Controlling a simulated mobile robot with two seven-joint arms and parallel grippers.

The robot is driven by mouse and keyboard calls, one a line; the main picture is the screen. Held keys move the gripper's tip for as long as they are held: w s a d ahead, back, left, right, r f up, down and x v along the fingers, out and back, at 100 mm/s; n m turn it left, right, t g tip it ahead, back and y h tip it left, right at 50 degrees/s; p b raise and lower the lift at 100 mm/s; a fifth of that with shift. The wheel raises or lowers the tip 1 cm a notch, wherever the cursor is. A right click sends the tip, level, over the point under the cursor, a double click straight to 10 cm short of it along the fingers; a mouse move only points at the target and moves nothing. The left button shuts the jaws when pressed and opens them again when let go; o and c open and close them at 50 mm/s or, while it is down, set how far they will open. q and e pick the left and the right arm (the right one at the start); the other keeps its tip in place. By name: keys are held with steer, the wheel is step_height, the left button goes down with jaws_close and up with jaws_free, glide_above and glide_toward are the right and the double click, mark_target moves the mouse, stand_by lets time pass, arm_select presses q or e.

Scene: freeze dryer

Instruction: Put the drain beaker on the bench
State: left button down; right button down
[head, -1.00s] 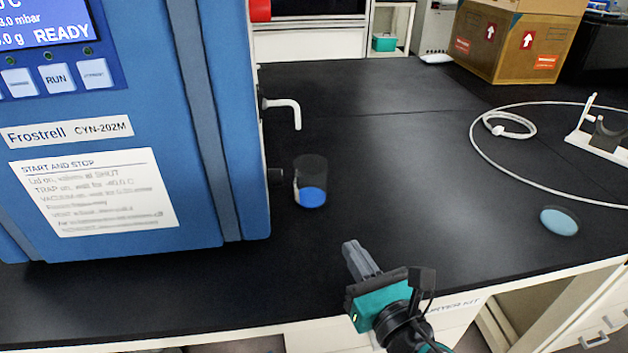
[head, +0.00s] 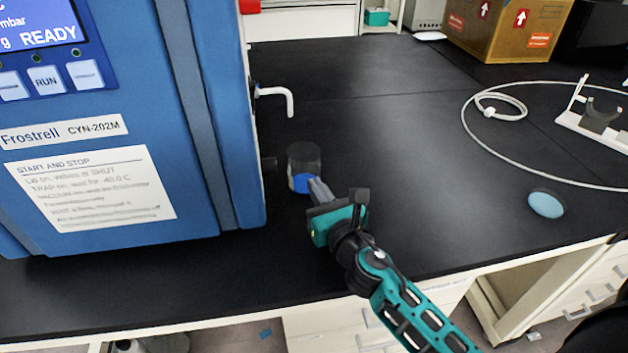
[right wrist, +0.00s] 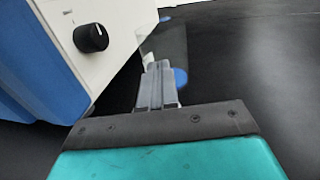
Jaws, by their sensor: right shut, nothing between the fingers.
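The drain beaker (head: 304,160) is a clear, dark-looking cup with blue in its bottom. It stands upright on the black bench (head: 400,190), beside the right side of the blue freeze dryer. In the right wrist view the beaker (right wrist: 172,45) is just beyond the fingertips, partly hidden behind them. My right gripper (head: 318,188) is shut with nothing between its fingers, at the near side of the beaker's base. The closed fingers also show in the right wrist view (right wrist: 158,80). Whether they touch the beaker I cannot tell. My left gripper is not in view.
The freeze dryer (head: 120,120) fills the left, with a white drain spout (head: 277,95) above the beaker and a black knob (right wrist: 91,37). A white hose loop (head: 475,150), a light blue disc (head: 545,203) and a cardboard box (head: 510,30) lie right. The middle bench is clear.

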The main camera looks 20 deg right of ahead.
mark_target(297, 157)
steer(key=shift+w, duration=0.95)
steer(key=w, duration=0.7)
steer(key=shift+w+d, duration=0.15)
steer(key=shift+w, duration=0.05)
steer(key=shift+s, duration=0.15)
